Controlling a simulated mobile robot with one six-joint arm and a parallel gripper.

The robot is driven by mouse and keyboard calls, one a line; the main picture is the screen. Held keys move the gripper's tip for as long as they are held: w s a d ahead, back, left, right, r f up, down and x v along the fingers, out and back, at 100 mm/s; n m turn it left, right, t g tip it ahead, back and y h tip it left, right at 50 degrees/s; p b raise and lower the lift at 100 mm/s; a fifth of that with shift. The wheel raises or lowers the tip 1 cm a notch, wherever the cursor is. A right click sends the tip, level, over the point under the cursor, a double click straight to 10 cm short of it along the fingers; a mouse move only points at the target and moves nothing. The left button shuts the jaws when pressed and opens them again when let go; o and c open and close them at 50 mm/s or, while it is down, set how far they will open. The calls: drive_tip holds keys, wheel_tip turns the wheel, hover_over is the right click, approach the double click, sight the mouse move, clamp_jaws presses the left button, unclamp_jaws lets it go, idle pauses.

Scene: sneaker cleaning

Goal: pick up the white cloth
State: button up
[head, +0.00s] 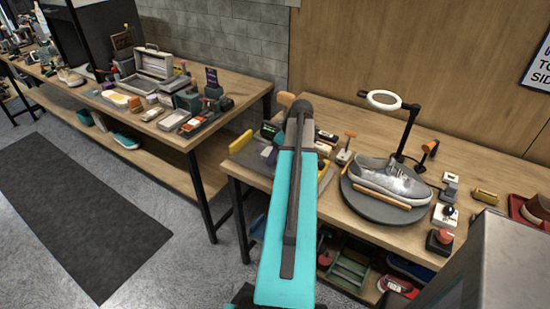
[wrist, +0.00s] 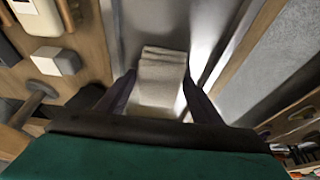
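The white cloth (wrist: 162,72) is folded into a small layered stack in the middle of the wrist view, lying on a grey surface (wrist: 168,22). My gripper (wrist: 158,84) has its two dark fingers apart, one on each side of the cloth in the picture. A gap shows beside the fingers, and I cannot tell whether they are down at the cloth's height or above it. In the head view my teal arm reaches over a grey tray (head: 253,158) with yellow handles. The arm hides the cloth and the fingers there.
A grey sneaker (head: 392,180) sits on a round turntable (head: 365,207) right of my arm, under a ring lamp (head: 384,99). Small tools stand between them, including an orange-topped one (head: 346,148). A second table (head: 235,88) at the left holds several items. The floor mat (head: 80,205) is clear.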

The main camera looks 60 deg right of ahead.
drive_tip(key=c, duration=0.7)
drive_tip(key=shift+r, duration=0.25)
drive_tip(key=shift+c, duration=0.2)
wheel_tip(320, 180, up, 10)
drive_tip(key=b, duration=0.2)
drive_tip(key=shift+f, duration=0.1)
idle(0.4)
drive_tip(key=shift+o, duration=1.1)
drive_tip(key=shift+c, duration=0.6)
